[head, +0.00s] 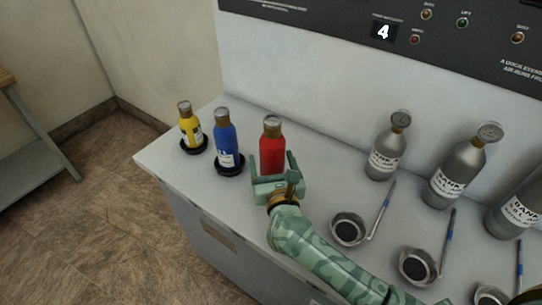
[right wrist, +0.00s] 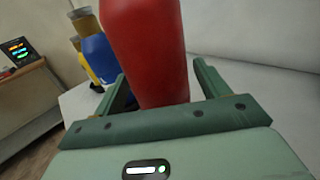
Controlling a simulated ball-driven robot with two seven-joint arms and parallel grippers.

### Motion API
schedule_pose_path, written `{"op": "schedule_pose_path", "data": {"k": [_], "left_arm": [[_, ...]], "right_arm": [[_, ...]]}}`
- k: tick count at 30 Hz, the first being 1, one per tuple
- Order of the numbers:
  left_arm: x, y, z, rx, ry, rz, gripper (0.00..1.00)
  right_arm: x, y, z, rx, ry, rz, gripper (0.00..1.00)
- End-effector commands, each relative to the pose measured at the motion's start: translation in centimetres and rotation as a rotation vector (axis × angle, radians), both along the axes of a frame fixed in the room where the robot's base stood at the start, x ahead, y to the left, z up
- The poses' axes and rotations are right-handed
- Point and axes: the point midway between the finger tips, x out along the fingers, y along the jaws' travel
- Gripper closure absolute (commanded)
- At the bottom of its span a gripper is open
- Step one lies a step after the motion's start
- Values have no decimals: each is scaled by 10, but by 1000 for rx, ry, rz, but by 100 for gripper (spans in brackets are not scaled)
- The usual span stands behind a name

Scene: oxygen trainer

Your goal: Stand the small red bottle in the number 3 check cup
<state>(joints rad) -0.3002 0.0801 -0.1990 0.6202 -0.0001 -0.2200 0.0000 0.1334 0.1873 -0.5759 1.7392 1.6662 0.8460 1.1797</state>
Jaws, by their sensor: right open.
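The red bottle (head: 272,145) with a brown neck and grey cap stands upright near the left end of the grey bench. My right gripper (head: 275,172) is open, with its fingers on either side of the bottle's lower part. In the right wrist view the red bottle (right wrist: 148,50) is between the fingers, with a clear gap at the right finger. Its base is hidden by the gripper in the head view. Dark-centred metal cups with handles stand on the right: one (head: 348,231), another (head: 418,267) and a partly cut-off one (head: 490,296). I cannot read cup numbers.
A blue bottle (head: 225,138) and a yellow bottle (head: 190,128) stand in black holders left of the red one. Several grey gauge-topped cylinders, one here (head: 384,155), stand behind the cups. A panel (head: 400,35) showing 4 is at the back. The bench's front edge is close.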

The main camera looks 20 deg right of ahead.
Motion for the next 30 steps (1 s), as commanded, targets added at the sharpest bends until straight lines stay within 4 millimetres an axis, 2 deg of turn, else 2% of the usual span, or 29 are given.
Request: {"op": "schedule_pose_path", "data": {"k": [6, 12, 18, 30], "left_arm": [[1, 0, 4, 0, -3, -1, 26], [1, 0, 4, -1, -3, -1, 26], [1, 0, 4, -1, -3, -2, 26], [1, 0, 4, -1, -2, -2, 26]], "right_arm": [[-53, 7, 0, 2, 4, 1, 26], [-89, 11, 0, 0, 2, 0, 26], [-101, 12, 1, 1, 0, -1, 26], [-101, 12, 1, 1, 0, -1, 26]]}}
